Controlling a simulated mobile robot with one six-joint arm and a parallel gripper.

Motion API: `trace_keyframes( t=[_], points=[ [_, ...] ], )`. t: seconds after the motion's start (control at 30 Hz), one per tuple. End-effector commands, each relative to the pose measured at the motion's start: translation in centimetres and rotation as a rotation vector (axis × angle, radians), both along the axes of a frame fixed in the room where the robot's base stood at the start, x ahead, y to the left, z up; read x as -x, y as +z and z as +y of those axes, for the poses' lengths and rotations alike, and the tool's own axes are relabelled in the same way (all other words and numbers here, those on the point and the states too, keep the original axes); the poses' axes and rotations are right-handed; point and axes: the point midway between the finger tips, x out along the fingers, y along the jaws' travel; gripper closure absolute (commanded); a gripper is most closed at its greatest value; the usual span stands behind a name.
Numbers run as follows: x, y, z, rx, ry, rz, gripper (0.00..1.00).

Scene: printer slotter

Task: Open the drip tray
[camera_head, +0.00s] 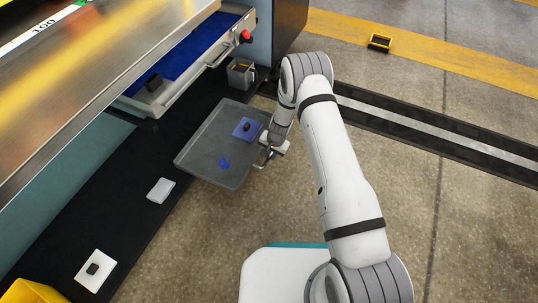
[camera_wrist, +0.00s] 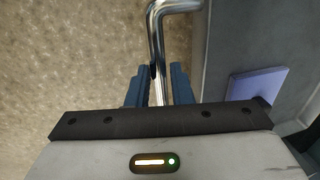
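The drip tray (camera_head: 205,158) is a flat grey tray with a low rim. It is drawn out from under the machine, over the floor. A purple square block with a dark knob (camera_head: 247,127) and a blue stain (camera_head: 224,163) lie in it. My gripper (camera_head: 266,157) is at the tray's outer right edge, at its metal handle. The tray's grey wall and the purple block (camera_wrist: 255,84) show at the right.
The machine's upper drawer (camera_head: 190,55), with a blue bed, hangs open above and behind the tray. A small grey bin (camera_head: 241,72) stands near the tray's far end. White pads (camera_head: 161,190) lie on the black base strip. The concrete floor to the right is mostly clear.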

Motion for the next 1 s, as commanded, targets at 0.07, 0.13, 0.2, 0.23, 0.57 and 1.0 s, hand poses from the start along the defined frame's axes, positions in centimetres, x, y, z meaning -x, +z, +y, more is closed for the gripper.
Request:
trace_keyframes(
  t=[0.07, 0.13, 0.2, 0.23, 0.57, 1.0],
  points=[
    [0.0, 0.1, 0.2, -0.001, 0.003, 0.000, 0.74],
    [0.1, 0.0, 0.2, 0.000, 0.005, 0.002, 0.68],
    [0.2, 0.0, 0.2, -0.001, 0.006, 0.004, 0.63],
    [0.3, 0.0, 0.3, 0.000, 0.006, 0.005, 0.62],
    [0.4, 1.1, 0.1, 0.000, 0.007, 0.008, 0.62],
    [0.8, 7.4, -1.1, 0.000, 0.005, 0.006, 0.62]
  ],
)
